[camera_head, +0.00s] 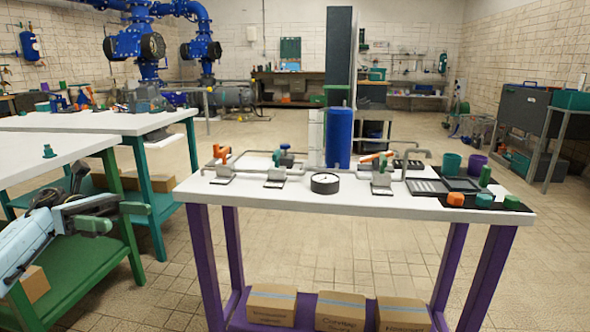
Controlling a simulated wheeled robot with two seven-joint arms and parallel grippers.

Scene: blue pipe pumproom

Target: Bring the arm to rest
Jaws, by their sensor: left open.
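My left arm comes in at the lower left, and its pale blue-grey forearm slopes up to the right. My left gripper (120,216) is open, with its fingers spread and nothing seen between them. It is in front of the green lower shelf of the left bench and left of the purple-legged table, apart from that table. My right arm and gripper are not in view.
The purple-legged table (330,199) holds a pipe rig, a round gauge (325,183), a black tray (440,187) and several small caps. Cartons (342,311) stand on its lower shelf. White benches (90,122) are at left. Tiled floor (180,270) between them is clear.

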